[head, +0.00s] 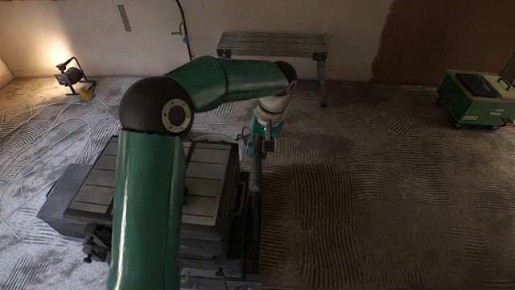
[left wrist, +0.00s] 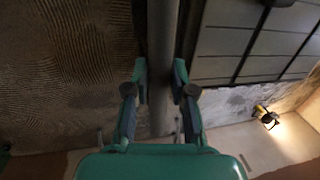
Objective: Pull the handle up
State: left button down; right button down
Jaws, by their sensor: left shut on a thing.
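A dark grey box-like unit with a panelled top (head: 205,185) stands on the floor in the head view, partly hidden by my left arm. A long grey bar, which looks like the handle (head: 254,185), runs along its right side. My left gripper (head: 263,143) is at the far end of this bar. In the left wrist view, the two fingers of my left gripper (left wrist: 160,85) lie on either side of the grey bar (left wrist: 163,35), shut on it. The panelled top (left wrist: 245,40) shows to the right there. My right gripper is not in view.
A grey bench (head: 272,44) stands by the back wall. A work lamp (head: 71,75) glows at the far left, with pale cables on the floor. A green wheeled box (head: 478,98) stands at the right. The ridged floor (head: 370,190) right of the bar is clear.

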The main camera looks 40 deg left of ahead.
pick_arm(q)
jog(key=shift+a+r, duration=0.15)
jog(key=shift+r, duration=0.2)
jog(key=c, duration=1.3)
grip_release()
jog(key=shift+w, duration=0.1)
jog(key=o, duration=0.3)
jog(key=shift+o, duration=0.2)
jog(key=shift+f, duration=0.1)
notch_tip(320, 180, up, 12)
jog(key=w+d, duration=0.1)
jog(key=d, duration=0.1)
jog(key=shift+f, duration=0.15)
